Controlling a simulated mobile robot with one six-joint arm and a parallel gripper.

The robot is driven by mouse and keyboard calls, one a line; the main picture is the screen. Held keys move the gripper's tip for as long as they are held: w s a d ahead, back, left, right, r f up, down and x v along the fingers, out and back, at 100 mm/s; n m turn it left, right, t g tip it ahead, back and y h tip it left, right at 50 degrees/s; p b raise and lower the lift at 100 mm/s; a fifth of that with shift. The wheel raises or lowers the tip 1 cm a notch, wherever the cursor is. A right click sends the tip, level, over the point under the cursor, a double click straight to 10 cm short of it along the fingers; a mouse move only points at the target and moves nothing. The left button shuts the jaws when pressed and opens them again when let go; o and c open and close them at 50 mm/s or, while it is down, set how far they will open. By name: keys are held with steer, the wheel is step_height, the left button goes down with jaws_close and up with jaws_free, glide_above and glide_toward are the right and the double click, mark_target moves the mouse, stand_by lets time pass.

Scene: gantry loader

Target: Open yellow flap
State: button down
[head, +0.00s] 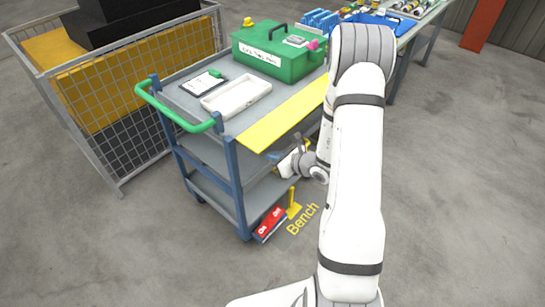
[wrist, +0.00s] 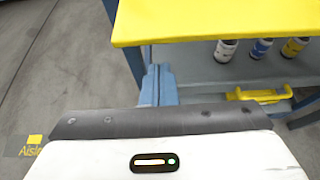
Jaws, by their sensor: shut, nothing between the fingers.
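The yellow flap (head: 285,115) is a long flat panel along the near right edge of the blue-grey cart's top (head: 225,75). In the head view it looks about level with the top. In the wrist view the flap (wrist: 210,22) crosses the upper part as a wide yellow surface, with the cart's shelf below it. My gripper (head: 290,163) is beside the cart's right side, just below and outside the flap. It is shut and empty. Its fingertips are hard to make out, and I cannot tell whether it touches the flap.
A green toolbox (head: 275,55), a white tray (head: 236,96) and a clipboard (head: 203,82) lie on the cart. Several bottles (wrist: 262,47) and a yellow item (wrist: 260,95) are on lower levels. A red box (head: 268,222) is near the floor. A mesh cage (head: 130,85) stands left.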

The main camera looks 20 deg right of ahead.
steer(key=v, duration=1)
steer(key=shift+w+r, duration=0.15)
steer(key=shift+r, duration=0.25)
